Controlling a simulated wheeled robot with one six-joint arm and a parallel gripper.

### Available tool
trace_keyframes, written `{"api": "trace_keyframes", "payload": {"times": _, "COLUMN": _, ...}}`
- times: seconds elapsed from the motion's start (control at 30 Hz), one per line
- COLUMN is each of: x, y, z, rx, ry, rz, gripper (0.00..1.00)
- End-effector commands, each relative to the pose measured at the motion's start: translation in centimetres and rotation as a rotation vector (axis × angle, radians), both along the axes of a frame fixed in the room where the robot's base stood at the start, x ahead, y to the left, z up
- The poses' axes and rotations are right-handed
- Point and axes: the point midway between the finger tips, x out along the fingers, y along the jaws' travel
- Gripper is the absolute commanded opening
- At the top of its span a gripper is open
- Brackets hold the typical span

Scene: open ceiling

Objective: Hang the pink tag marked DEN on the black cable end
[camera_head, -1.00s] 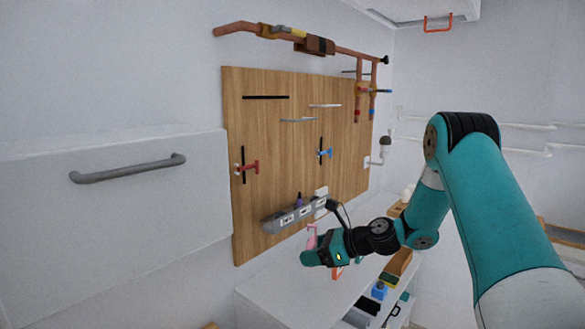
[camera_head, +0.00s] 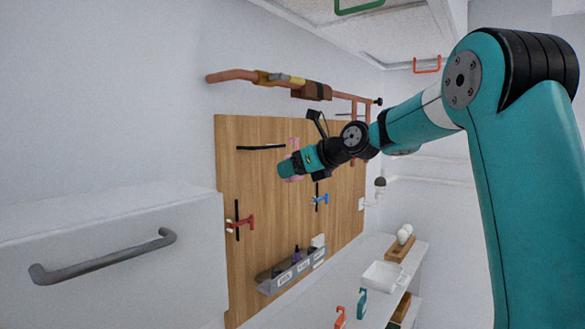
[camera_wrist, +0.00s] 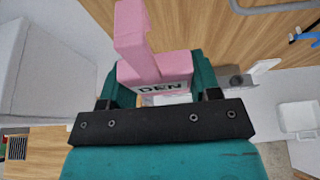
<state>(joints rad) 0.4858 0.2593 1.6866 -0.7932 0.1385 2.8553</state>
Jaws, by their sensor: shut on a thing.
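The pink tag (camera_wrist: 155,68) is held in my gripper (camera_wrist: 162,82), with teal fingers shut on either side of it. DEN reads upright on its near face in the wrist view, and its pink hook part rises away from me. In the head view, bits of the pink tag (camera_head: 293,142) show around my gripper (camera_head: 288,168), which is in front of the wooden board's upper part. The black cable end (camera_head: 261,147) is a thin dark bar on the board, up and left of my gripper. The tag is apart from it.
A red tap handle (camera_head: 243,222) and a blue one (camera_head: 320,199) stick out from the board (camera_head: 270,220). A grey labelled tray (camera_head: 287,275) is low on it. Copper pipes (camera_head: 240,76) run above. A cabinet with a grey handle (camera_head: 105,257) is at left.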

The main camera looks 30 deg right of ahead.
Motion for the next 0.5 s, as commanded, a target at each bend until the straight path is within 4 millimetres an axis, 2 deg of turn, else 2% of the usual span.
{"api": "trace_keyframes", "payload": {"times": 0.33, "x": 0.0, "y": 0.1, "z": 0.5, "rx": 0.005, "ry": -0.006, "rz": 0.0, "gripper": 0.34}}
{"api": "trace_keyframes", "payload": {"times": 0.5, "x": 1.4, "y": 0.8, "z": 0.5, "rx": 0.004, "ry": -0.006, "rz": 0.005, "gripper": 0.34}}
